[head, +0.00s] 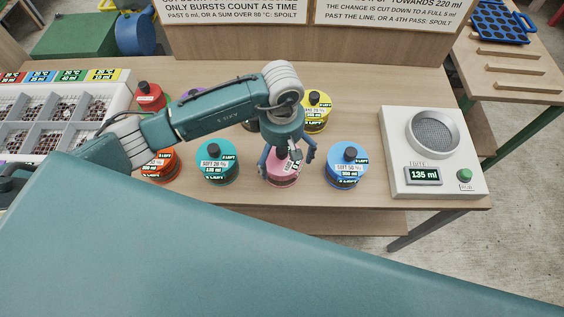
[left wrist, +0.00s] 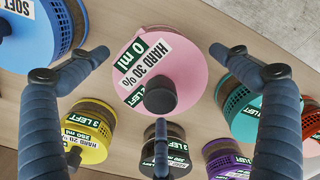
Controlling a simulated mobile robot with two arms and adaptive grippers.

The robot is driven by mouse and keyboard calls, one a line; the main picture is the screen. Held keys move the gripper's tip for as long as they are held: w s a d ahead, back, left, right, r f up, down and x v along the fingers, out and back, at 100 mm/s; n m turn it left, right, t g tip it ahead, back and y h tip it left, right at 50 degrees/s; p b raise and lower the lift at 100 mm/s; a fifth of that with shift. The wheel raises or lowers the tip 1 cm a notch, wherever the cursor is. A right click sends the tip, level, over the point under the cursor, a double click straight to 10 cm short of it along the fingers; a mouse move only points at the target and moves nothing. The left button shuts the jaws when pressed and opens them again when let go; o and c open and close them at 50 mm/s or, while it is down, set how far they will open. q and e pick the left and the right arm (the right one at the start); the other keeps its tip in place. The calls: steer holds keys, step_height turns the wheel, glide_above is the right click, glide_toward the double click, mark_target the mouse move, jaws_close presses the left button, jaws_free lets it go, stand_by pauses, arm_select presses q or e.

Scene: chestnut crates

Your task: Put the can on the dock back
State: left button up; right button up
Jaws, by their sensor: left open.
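The white dock (head: 394,168) at the right of the bench has a round mesh seat (head: 435,132) with no can on it; its display reads 135 ml. A pink can (head: 283,180) stands upright on the bench in the front row, between a teal can (head: 217,165) and a blue can (head: 347,166). My left gripper (head: 286,160) is over the pink can. In the left wrist view its open fingers (left wrist: 160,58) lie on either side of the pink can's top (left wrist: 185,85), whose label reads HARD 30 % and 0 ml. I cannot tell whether they touch it. My right gripper is out of view.
An orange can (head: 160,166) stands front left. A red can (head: 149,97) and a yellow can (head: 316,112) stand behind, with others partly hidden by my arm. A white compartment tray (head: 122,84) is at the left. Bench between blue can and dock is clear.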

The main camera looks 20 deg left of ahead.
arm_select(q)
step_height(320, 180, up, 6)
steer(key=shift+w+r+b, duration=0.1)
steer(key=shift+r+b, duration=0.1)
steer(key=shift+b, duration=0.8)
steer(key=shift+r, duration=0.75)
steer(key=shift+f, duration=0.1)
